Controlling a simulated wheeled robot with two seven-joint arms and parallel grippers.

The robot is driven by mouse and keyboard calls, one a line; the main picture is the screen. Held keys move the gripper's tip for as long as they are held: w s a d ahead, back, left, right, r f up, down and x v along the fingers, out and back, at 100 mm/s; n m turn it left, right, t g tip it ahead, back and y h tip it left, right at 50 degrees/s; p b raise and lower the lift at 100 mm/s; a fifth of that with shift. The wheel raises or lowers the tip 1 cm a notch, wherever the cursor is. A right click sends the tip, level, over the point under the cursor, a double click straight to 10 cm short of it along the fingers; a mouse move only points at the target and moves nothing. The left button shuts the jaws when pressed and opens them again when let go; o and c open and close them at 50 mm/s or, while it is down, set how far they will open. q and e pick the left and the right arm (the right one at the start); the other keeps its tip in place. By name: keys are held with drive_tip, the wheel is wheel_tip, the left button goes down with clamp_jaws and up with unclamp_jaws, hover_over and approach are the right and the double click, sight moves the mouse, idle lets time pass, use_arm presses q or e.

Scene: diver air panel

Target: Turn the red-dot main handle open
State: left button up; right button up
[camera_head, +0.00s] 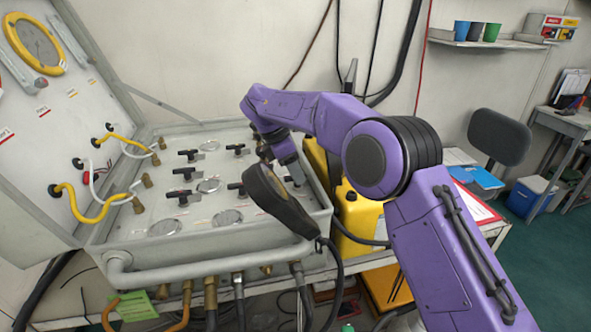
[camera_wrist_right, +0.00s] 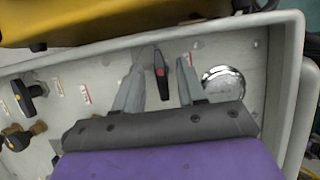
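The red-dot main handle (camera_wrist_right: 161,78) is a black lever with a red dot on the grey panel (camera_wrist_right: 95,68). In the right wrist view it lies between the two grey fingers of my right gripper (camera_wrist_right: 158,66). The fingers are apart, one on each side of the handle, with visible gaps; I cannot tell their exact height over the panel. In the head view my right gripper (camera_head: 294,176) points down at the panel's right side, and the arm and hand hide the red-dot handle. My left gripper is not in view.
Other black handles (camera_head: 183,196) and round gauges (camera_head: 165,228) sit left of the hand. A gauge (camera_wrist_right: 223,83) is right of the fingers. The case rim (camera_head: 318,205) and yellow canisters (camera_head: 360,215) are close on the right. Hoses hang below the front pipe (camera_head: 215,268).

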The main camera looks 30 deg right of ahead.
clamp_jaws()
